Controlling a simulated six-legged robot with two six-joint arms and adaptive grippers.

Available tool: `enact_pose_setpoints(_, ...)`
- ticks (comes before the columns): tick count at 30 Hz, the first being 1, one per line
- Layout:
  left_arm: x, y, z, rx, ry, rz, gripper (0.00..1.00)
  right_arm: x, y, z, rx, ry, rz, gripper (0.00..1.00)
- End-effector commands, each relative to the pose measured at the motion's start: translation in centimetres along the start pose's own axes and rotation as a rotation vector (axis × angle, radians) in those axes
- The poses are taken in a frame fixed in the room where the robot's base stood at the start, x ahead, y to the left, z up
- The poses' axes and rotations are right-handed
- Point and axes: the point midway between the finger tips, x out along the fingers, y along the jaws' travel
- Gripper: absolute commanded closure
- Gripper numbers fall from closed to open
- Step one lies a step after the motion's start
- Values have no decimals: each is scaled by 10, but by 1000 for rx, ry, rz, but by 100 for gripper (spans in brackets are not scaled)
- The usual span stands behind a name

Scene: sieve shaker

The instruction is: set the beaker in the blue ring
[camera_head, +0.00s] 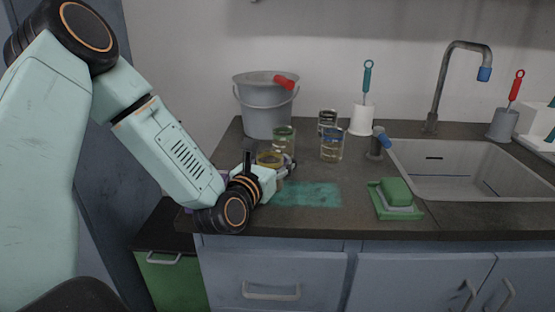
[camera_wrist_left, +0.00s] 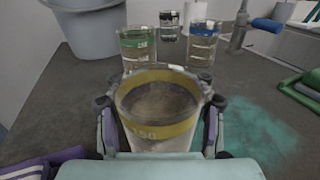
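A clear beaker with a yellow band (camera_head: 269,159) stands at the left part of the counter, and it fills the middle of the left wrist view (camera_wrist_left: 158,105). My left gripper (camera_head: 283,168) is around it, with one finger on each side in the left wrist view (camera_wrist_left: 160,104). Whether both fingers press on the glass is not clear, and the beaker's base is hidden. Behind it stand a glass with a blue band (camera_head: 332,146), one with a green band (camera_head: 284,139) and one with a dark band (camera_head: 327,119). No separate blue ring is clear. My right gripper is not visible.
A grey bucket (camera_head: 265,108) stands at the back left. A teal patch (camera_head: 308,195) lies on the counter right of my gripper.

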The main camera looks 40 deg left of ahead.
Motion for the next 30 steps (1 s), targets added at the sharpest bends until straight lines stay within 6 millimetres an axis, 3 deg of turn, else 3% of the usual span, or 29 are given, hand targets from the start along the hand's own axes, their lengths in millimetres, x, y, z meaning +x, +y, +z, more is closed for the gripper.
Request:
enact_pose_setpoints(8,0,0,0,0,0,0,30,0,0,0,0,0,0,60)
enact_pose_setpoints(21,0,0,6,0,0,0,29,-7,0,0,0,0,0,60)
enact_pose_setpoints(30,-42,1,5,-6,4,2,29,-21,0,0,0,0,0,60)
